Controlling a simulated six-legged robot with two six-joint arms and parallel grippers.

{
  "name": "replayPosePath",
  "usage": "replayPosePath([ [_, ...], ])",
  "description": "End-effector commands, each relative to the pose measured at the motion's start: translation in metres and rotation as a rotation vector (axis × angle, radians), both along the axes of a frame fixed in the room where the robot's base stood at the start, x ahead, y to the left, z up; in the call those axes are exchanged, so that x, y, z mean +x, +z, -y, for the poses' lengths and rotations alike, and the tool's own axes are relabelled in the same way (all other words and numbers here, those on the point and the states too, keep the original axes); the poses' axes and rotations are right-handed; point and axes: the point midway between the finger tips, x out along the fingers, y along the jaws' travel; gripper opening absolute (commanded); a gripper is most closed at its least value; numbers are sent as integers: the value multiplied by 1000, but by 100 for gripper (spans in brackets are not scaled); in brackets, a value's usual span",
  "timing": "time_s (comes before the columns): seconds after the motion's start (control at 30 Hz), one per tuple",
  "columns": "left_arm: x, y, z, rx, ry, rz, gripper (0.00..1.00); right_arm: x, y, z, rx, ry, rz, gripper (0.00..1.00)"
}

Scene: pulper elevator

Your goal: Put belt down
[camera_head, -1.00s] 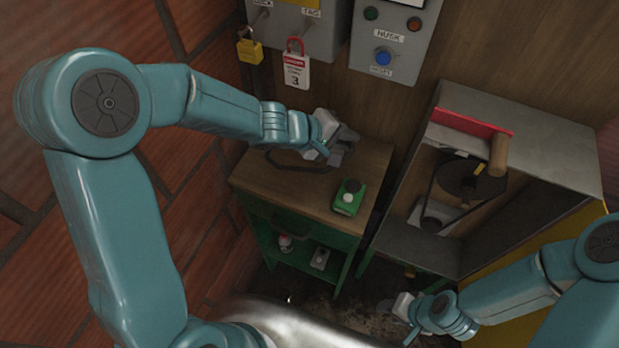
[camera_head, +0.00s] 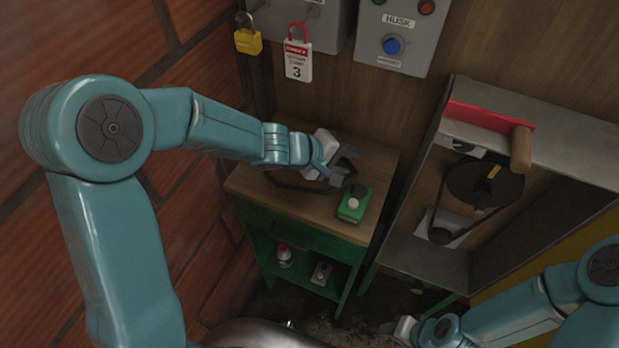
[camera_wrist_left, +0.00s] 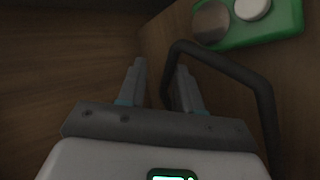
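A black belt (camera_head: 288,184) forms a loop at the top of the small wooden-topped cabinet (camera_head: 262,199). My left gripper (camera_head: 344,170) is low over the cabinet top, beside the belt and partly covering it. In the left wrist view, the left gripper (camera_wrist_left: 160,82) has its two fingers apart. The belt (camera_wrist_left: 225,66) bends around beyond the right-hand finger, and part of it is hidden behind that finger. Whether the belt touches the cabinet top all round is unclear. My right gripper (camera_head: 403,329) is low at the bottom of the head view, its fingers barely visible.
A green box with round buttons (camera_head: 354,203) stands on the cabinet top close to the left gripper. To the right is an open machine housing (camera_head: 430,257) with a dark pulley (camera_head: 484,186) and a red guard (camera_head: 490,117). Padlocks and a control panel hang behind.

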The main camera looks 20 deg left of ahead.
Motion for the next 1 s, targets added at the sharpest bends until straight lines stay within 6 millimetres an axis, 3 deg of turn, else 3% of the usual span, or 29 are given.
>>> replayPosePath([
  [0.27,0,1,1,0,-1,1,33,0,1,0,0,0,0,43],
  [0.8,21,26,61,0,-3,2,33,0,23,0,0,0,0,43],
  [1.0,24,29,71,-1,0,1,33,0,25,0,0,0,0,43],
])
